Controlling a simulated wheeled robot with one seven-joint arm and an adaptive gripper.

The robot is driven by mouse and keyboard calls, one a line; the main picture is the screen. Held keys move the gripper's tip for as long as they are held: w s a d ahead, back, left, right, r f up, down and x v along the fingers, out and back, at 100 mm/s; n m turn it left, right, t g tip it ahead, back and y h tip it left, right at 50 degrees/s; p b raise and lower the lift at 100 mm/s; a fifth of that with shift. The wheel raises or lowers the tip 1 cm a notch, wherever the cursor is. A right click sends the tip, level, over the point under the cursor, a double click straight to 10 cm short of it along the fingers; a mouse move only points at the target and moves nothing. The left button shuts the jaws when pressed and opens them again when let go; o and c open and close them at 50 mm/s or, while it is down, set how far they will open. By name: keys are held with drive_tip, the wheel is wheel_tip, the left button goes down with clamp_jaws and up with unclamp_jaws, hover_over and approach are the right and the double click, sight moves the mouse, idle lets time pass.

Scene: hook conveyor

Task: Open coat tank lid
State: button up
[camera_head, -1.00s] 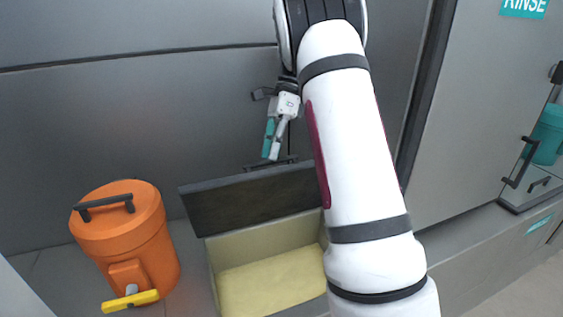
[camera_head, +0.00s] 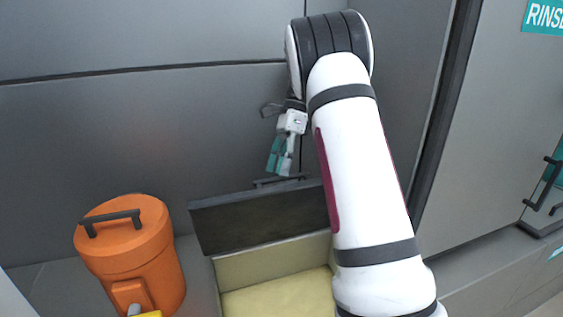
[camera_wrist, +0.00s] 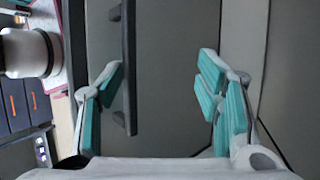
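The coat tank (camera_head: 270,266) is an open bin with a pale yellow inside, at the bottom middle of the head view. Its dark lid (camera_head: 260,222) stands raised at the back edge, its underside facing me. A dark bar handle (camera_head: 280,181) shows just above the lid's top edge. My gripper (camera_head: 281,170) points down just above this handle; contact cannot be told. In the wrist view my gripper (camera_wrist: 161,75) has its teal-padded fingers wide apart and empty. A dark bar handle (camera_wrist: 126,70) on a grey panel shows beside the left finger.
An orange canister (camera_head: 130,250) with a black handle stands left of the tank. A grey wall (camera_head: 130,140) rises close behind. At right is a cabinet with a RINSE sign (camera_head: 545,16) and a dark handle (camera_head: 540,185).

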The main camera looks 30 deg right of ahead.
drive_tip(key=shift+w+f, duration=0.15)
drive_tip(key=shift+c, duration=0.6)
drive_tip(key=shift+d+r, duration=0.15)
drive_tip(key=shift+r, duration=0.05)
drive_tip(key=shift+c, duration=0.2)
drive_tip(key=v, duration=0.7)
drive_tip(key=shift+r, duration=0.3)
